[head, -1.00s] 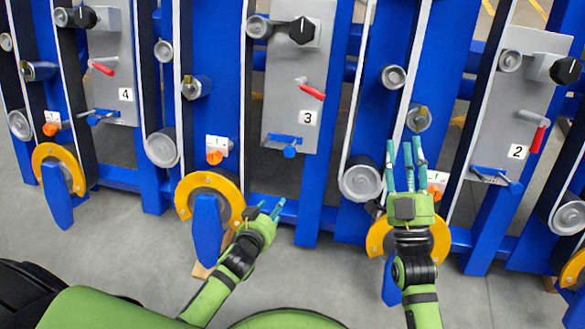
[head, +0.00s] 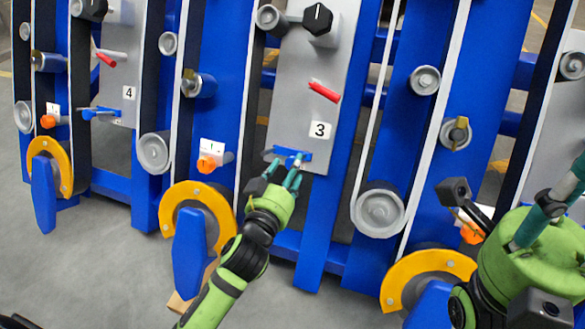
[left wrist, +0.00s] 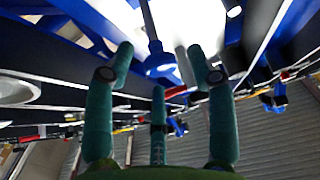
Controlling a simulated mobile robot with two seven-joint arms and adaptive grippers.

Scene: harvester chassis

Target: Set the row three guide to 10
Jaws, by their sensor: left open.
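The panel of row three carries a white "3" label (head: 319,131), a red lever (head: 323,91) and a black pointer knob (head: 318,20). At its lower end is a blue bracket-like piece (head: 307,155), partly covered by my fingers. I cannot tell which part is the guide, and no number 10 is readable. My left gripper (head: 286,172) is open, its fingertips at the blue piece. In the left wrist view, the round blue end (left wrist: 160,66) lies between the spread fingers (left wrist: 160,85); contact is unclear. My right gripper (head: 550,205) is large at the lower right, its fingers partly cut off.
An orange knob on a small white scale (head: 212,151) sits left of row three, above a yellow ring (head: 172,205). Row four's panel (head: 118,60) is at the left. Rollers, belts and blue uprights (head: 322,225) surround the panel. Bare floor (head: 110,265) lies in front.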

